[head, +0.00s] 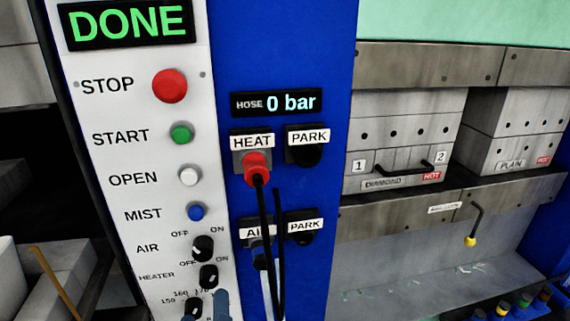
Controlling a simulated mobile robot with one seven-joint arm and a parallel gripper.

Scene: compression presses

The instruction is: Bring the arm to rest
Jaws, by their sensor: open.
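My gripper and arm do not show clearly in the head view, so their pose cannot be told. The white control panel (120,185) stands at left with a screen (127,22) reading DONE in green. Below it are the red STOP button (169,86), the green START button (181,134), the white OPEN button (189,177) and the blue MIST button (196,212). The AIR knob (203,248) and HEATER knob (209,276) are below these. A blue-grey shape at the panel's bottom edge is cut off.
On the blue column, a red plug (256,167) sits in the HEAT socket. The hose display (276,103) reads 0 bar. Black hoses hang down. At right, metal blocks labelled DIAMOND (400,140) and PLAIN (510,130) carry HOT tags. A yellow-tipped hook (472,238) hangs below.

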